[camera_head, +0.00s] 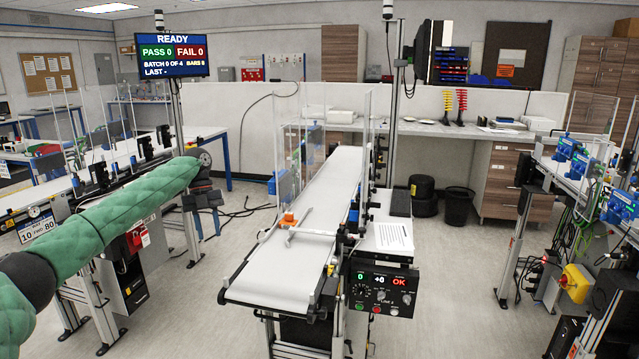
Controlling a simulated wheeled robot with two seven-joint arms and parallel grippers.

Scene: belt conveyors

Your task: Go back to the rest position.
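My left arm, in a green quilted sleeve, reaches in from the left. My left gripper (203,199) is at its end, dark and small, in front of the left conveyor and left of the middle one. It is apart from the middle conveyor belt (262,286). Its fingers are too small and dark to show whether they are open, and I see no object clearly held in it. My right arm and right gripper are out of view.
The middle conveyor carries a grey T-shaped piece (300,230) near an orange block (288,219). A control box (383,291) is on its right side. A screen (172,54) reads READY. More conveyors stand left and right, with clear floor (450,270) between.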

